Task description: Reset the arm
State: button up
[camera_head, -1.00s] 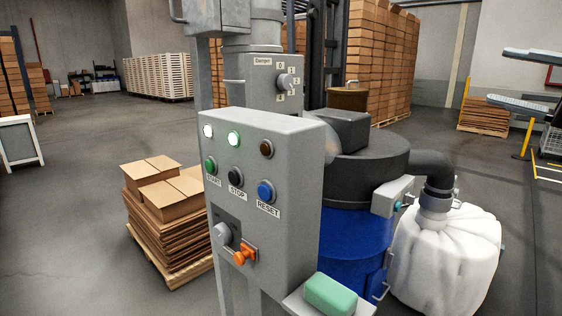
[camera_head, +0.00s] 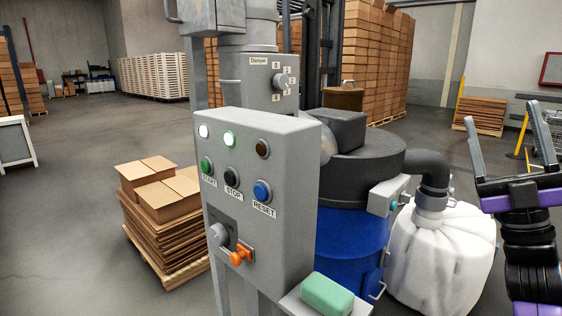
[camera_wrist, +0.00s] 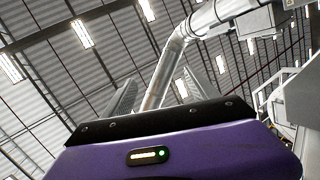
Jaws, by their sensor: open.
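My gripper (camera_head: 510,137) is raised at the right edge of the head view, with its two grey fingers pointing up and spread apart. Nothing is between the fingers. In the wrist view the two fingers (camera_wrist: 158,92) stand apart against the ceiling. My gripper is to the right of the grey control panel (camera_head: 290,195) and of the white bag (camera_head: 440,255), apart from both.
The panel has a START button (camera_head: 206,165), a STOP button (camera_head: 232,176), a blue RESET button (camera_head: 262,191) and an orange switch (camera_head: 240,257). A green block (camera_head: 327,294) lies on a ledge. A blue drum (camera_head: 350,240) stands behind. Stacked cardboard (camera_head: 165,220) stands left.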

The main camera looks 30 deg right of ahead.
jog(key=s+a+f+m+g+h, duration=0.1)
jog(key=a+f+m+g+h, duration=0.4)
jog(key=a+f+m, duration=0.65)
jog(key=s+a+f+m+g+h, duration=0.1)
jog(key=a+f+m+g+h, duration=0.45)
jog(key=f, duration=1.05)
jog(key=s+a+f+n+g+y, duration=0.5)
jog(key=s+a+f+y, duration=0.6)
jog(key=s, duration=0.7)
jog(key=a+f, duration=0.3)
jog(key=shift+a+f+n, duration=0.3)
jog(key=shift+a, duration=0.05)
